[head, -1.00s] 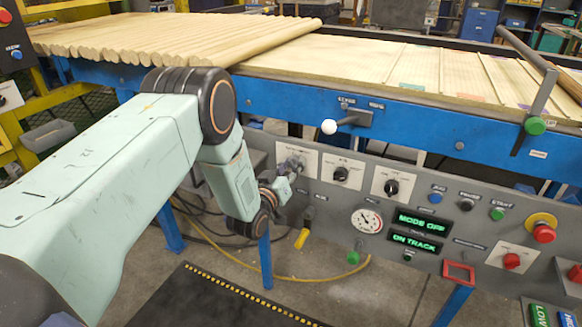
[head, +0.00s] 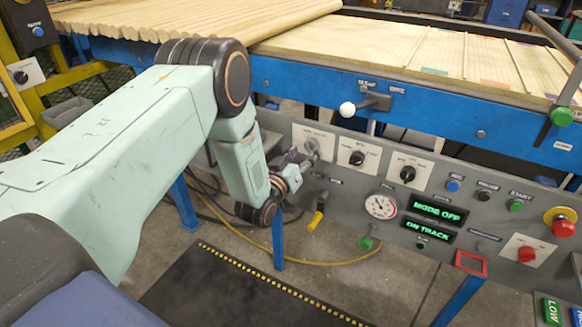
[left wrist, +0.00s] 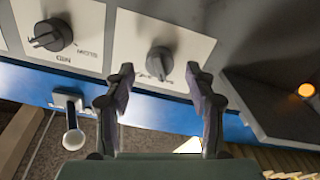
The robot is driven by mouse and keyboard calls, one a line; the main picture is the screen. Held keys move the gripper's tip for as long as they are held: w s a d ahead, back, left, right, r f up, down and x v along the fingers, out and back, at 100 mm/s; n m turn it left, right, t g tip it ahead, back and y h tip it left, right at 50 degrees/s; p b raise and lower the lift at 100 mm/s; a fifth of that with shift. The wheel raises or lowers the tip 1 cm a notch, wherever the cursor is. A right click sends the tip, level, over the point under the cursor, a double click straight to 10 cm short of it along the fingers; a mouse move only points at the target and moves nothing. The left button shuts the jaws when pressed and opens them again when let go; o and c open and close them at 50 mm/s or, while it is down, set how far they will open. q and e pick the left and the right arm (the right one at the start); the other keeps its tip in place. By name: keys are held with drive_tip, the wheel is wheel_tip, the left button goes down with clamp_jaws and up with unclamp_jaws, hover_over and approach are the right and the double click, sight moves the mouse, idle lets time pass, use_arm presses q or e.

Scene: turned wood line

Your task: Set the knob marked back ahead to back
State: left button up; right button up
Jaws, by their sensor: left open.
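My left gripper (head: 304,156) is at the leftmost white knob plate (head: 325,137) on the grey panel. In the left wrist view the gripper (left wrist: 159,74) is open, with a dark knob (left wrist: 160,62) between its two fingers and a gap at each side. That view shows the panel upside down. The lettering beside this knob is too small to read, so I cannot tell whether it says back ahead. The knob is largely hidden by the gripper in the head view. My right gripper is in neither view.
Two more dark knobs, a middle one (head: 357,157) marked with speeds including slow and med in the wrist view (left wrist: 50,35), and a right one (head: 407,173), sit close by. A white-balled lever (head: 347,109) sticks out above. Green displays (head: 436,211) read MODE OFF and ON TRACK.

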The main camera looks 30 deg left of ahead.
use_arm(q)
drive_tip(key=s, duration=0.9)
drive_tip(key=shift+s, duration=0.35)
drive_tip(key=s+d+f+m+g, duration=0.1)
drive_tip(key=s+d+f+g, duration=0.3)
drive_tip(key=s+f+g, duration=0.85)
drive_tip(key=s+d+f+m+g, duration=0.1)
drive_tip(key=s+f+g, duration=0.1)
drive_tip(key=s, duration=1)
drive_tip(key=s+d+f+m+g, duration=0.1)
drive_tip(key=s+d+f+g, duration=0.1)
drive_tip(key=s, duration=1)
drive_tip(key=shift+s+d+f+g, duration=0.15)
drive_tip(key=shift+s+f+g, duration=0.1)
drive_tip(key=shift+f+g, duration=0.5)
